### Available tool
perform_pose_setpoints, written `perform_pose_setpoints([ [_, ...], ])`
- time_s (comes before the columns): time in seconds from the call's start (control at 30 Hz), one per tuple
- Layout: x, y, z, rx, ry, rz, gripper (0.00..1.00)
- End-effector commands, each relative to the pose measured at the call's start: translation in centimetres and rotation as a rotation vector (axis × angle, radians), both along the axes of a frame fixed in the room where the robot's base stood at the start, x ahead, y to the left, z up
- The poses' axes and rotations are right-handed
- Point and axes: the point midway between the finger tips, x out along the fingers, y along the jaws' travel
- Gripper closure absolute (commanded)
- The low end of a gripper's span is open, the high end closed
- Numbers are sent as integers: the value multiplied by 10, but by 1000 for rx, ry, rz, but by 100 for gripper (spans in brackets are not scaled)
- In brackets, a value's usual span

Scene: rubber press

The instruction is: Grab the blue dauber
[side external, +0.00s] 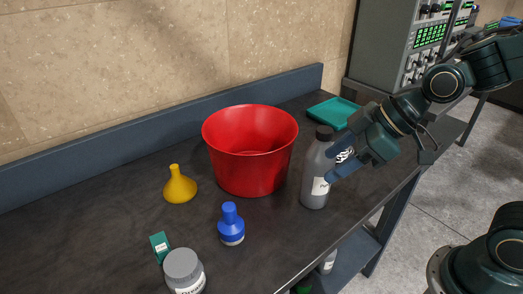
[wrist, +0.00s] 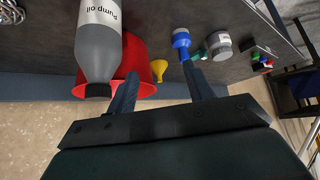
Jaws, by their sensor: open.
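The blue dauber (side external: 230,224) stands upright on the dark bench in front of the red bucket. It also shows in the wrist view (wrist: 181,40), beyond the tip of one finger. My gripper (side external: 334,166) is open and empty, at the right of the bench beside the grey bottle (side external: 315,180), well apart from the dauber. In the wrist view the two fingers (wrist: 158,82) are spread, with part of the red bucket and the yellow funnel seen between them. In the side view my fingers overlap the bottle; I cannot tell if they touch it.
The red bucket (side external: 248,165) stands mid-bench, with a yellow funnel (side external: 179,186) to its left. A grey-lidded jar (side external: 184,270) and small green box (side external: 160,246) are near the front. A teal tray (side external: 332,113) lies behind. Bare bench surrounds the dauber.

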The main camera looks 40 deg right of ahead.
Motion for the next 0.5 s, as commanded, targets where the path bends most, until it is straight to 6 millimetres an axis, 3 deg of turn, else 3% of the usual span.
perform_pose_setpoints([
  [0.5,44,85,-48,209,-160,278,48],
])
